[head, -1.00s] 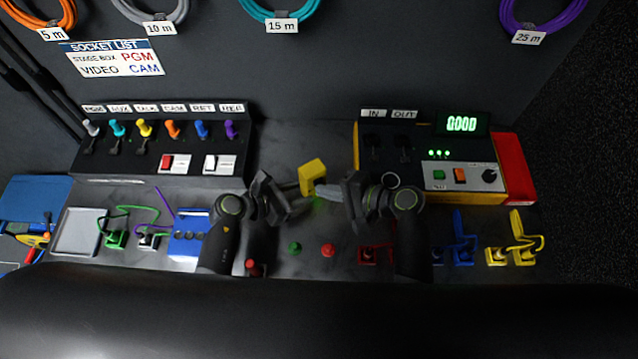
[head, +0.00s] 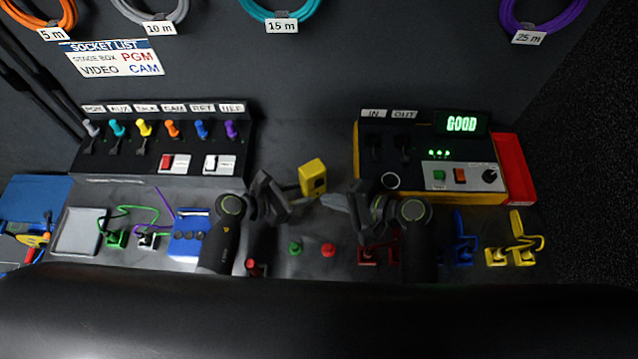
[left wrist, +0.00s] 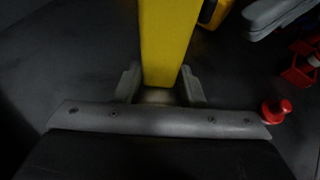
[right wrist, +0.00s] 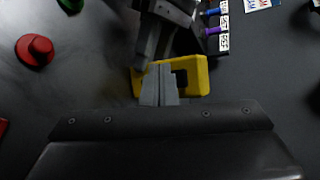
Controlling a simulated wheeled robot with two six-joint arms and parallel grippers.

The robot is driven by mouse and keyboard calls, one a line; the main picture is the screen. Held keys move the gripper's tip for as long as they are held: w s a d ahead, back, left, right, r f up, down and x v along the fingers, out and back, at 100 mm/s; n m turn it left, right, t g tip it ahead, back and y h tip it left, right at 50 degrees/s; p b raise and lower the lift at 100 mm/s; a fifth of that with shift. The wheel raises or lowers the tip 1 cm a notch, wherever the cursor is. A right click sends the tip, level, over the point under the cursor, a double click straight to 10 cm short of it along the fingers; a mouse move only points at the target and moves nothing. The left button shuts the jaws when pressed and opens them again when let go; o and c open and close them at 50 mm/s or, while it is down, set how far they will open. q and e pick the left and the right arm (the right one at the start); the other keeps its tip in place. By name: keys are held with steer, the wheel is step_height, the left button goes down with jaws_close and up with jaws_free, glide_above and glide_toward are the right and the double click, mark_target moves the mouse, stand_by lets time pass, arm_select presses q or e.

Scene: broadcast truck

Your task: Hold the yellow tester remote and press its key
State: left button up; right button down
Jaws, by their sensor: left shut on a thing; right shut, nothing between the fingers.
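The yellow tester remote (head: 312,177) is held up above the middle of the counter in the head view. My left gripper (head: 292,186) is shut on it. In the left wrist view the yellow remote (left wrist: 168,40) stands between the fingers. My right gripper (head: 335,200) is shut and empty, just right of the remote and apart from it. In the right wrist view its closed fingertips (right wrist: 160,80) overlap the remote (right wrist: 198,75).
A patch panel (head: 160,140) with several coloured plugs stands at the left back. A green knob (head: 295,248) and a red knob (head: 328,250) sit in front of the grippers. Blue connectors (head: 463,245) and yellow connectors (head: 515,250) lie at the right front.

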steer(key=s, duration=0.1)
steer(key=s+d, duration=0.2)
steer(key=s, duration=0.1)
stand_by(0.3)
arm_select(q)
steer(key=o, duration=0.8)
steer(key=shift+o, duration=0.2)
steer(key=v, duration=1.2)
